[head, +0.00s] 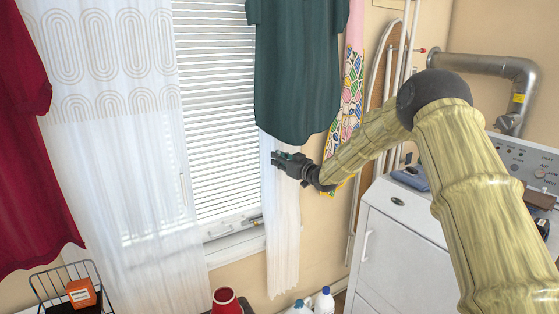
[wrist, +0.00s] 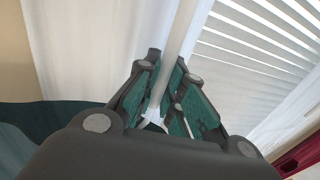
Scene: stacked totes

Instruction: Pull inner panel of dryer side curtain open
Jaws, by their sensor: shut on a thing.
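The dryer side curtain (head: 284,240) is a narrow sheer white panel at the right edge of the window, bunched into folds. My gripper (head: 276,158) is at its upper visible part, just below a dark green garment. In the wrist view my gripper (wrist: 160,118) is shut on a thin white fold of the curtain (wrist: 178,50), which runs up between the fingers. The top of this curtain is hidden behind the green garment in the head view.
The dark green garment (head: 296,70) hangs close above my gripper. White blinds (head: 215,110) cover the window; another patterned sheer curtain (head: 105,150) hangs at left. An ironing board (head: 378,75) leans by the wall. Bottles (head: 324,301) and a red item (head: 226,300) stand below.

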